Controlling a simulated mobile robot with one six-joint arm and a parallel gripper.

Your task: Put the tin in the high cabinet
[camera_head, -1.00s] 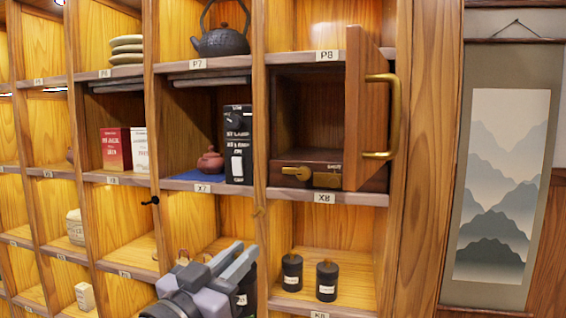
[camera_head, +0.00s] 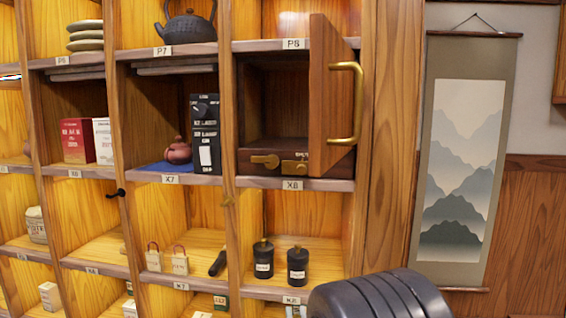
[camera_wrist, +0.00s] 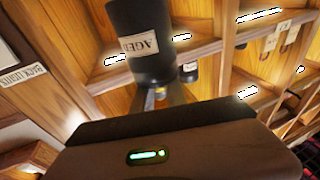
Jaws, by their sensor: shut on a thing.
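A black cylindrical tin (camera_wrist: 138,62) with a pale label reading "AGED", upside down in the picture, is in the wrist view. My gripper (camera_wrist: 158,96) is shut on it, with the jaws at its lower part in that picture. The gripper and held tin are not visible in the head view. The wooden cabinet (camera_head: 241,105) is in the shelf compartment marked X8. Its door (camera_head: 320,100), with a brass handle (camera_head: 346,100), stands open to the right, and the visible inside looks dark and empty.
Two small black canisters (camera_head: 263,262) (camera_head: 297,268) stand on the shelf below the cabinet. A black box (camera_head: 205,135) and a clay teapot (camera_head: 178,152) are in the compartment to its left. A scroll (camera_head: 462,160) hangs on the right wall.

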